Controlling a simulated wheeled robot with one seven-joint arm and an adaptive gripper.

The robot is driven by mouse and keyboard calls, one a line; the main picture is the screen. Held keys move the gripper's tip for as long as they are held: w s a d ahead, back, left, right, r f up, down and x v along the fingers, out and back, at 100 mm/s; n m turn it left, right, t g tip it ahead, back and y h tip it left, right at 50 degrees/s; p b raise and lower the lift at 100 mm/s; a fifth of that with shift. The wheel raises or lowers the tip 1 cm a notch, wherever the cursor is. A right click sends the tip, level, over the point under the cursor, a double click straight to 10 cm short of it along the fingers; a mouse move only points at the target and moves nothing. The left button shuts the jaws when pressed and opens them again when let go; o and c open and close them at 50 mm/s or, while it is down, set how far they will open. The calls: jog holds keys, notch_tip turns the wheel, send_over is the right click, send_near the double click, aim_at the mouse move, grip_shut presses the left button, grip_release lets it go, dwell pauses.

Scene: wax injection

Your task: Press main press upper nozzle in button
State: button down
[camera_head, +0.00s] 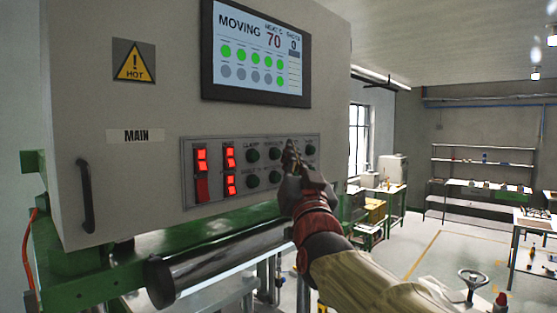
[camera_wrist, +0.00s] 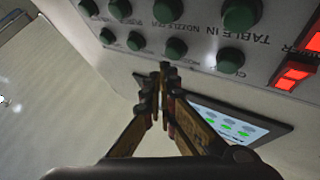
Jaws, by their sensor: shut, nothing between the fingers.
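The control panel (camera_head: 240,190) on the main press, in the head view, carries two rows of green round buttons and red lit switches. My gripper (camera_head: 291,148) is shut and empty, its tips in front of the right part of the upper row. It hides part of that row. In the wrist view the panel is upside down. There the gripper tips (camera_wrist: 164,68) are beside an upper-row green button (camera_wrist: 175,48), second from the CLAMP button (camera_wrist: 230,60). Contact cannot be told. The small labels are mostly unreadable, so I cannot tell which is the upper nozzle in button.
The press screen (camera_head: 256,50) above the panel reads MOVING and 70. A black handle (camera_head: 86,195) and a MAIN label (camera_head: 136,136) are on the press front at left. A dark cylinder (camera_head: 205,262) lies below the panel. Benches and open floor (camera_head: 430,250) are at right.

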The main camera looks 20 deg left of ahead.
jog(key=d+b, duration=0.1)
jog(key=s+d+b, duration=0.1)
jog(key=d+b, duration=0.1)
jog(key=s+d+b, duration=0.1)
jog(key=shift+d, duration=0.3)
dwell(0.4)
dwell(0.5)
